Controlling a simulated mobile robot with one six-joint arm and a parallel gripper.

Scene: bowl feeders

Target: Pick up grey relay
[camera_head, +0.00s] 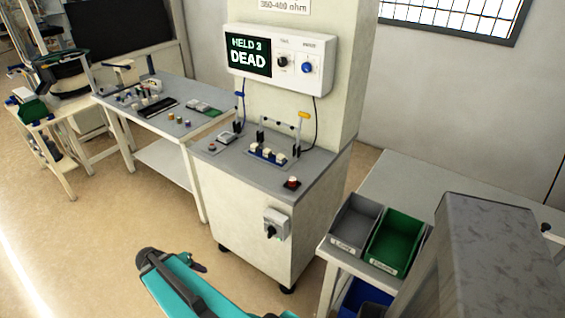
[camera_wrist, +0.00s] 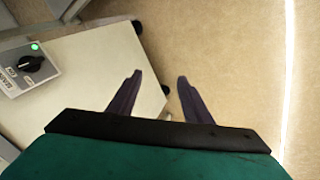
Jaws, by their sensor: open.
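I cannot tell for sure which thing is the grey relay. A small grey and dark part (camera_head: 228,138) lies on the cabinet's top (camera_head: 222,160), at the left under a lever clamp. No relay shows in the wrist view.
A display box (camera_head: 278,60) reading "HELD 3 DEAD" hangs on the column. A switch box (camera_head: 276,224) juts from the cabinet's front. A grey bin (camera_head: 343,243) and a green bin (camera_head: 385,266) stand at right. The left bench (camera_head: 185,92) carries several small parts.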

